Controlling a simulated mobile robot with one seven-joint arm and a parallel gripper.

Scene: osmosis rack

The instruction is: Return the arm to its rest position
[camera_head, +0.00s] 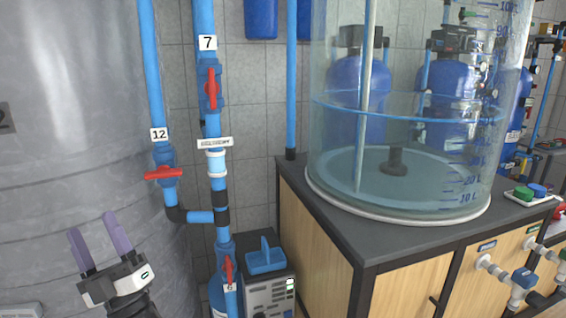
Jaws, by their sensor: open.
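My gripper (95,235) is at the lower left. Its two fingers point up and stand apart with nothing between them. It is in front of the large grey tank. It appears apart from the blue pipes to its right. The rest of my arm runs out of the bottom of the picture.
A large grey tank (75,110) fills the left. Blue pipes with red-handled valves 12 (163,173) and 7 (211,88) rise beside it. A grey pump box (268,292) stands low at centre. A cabinet (350,240) carries a clear graduated tank (400,150) on the right.

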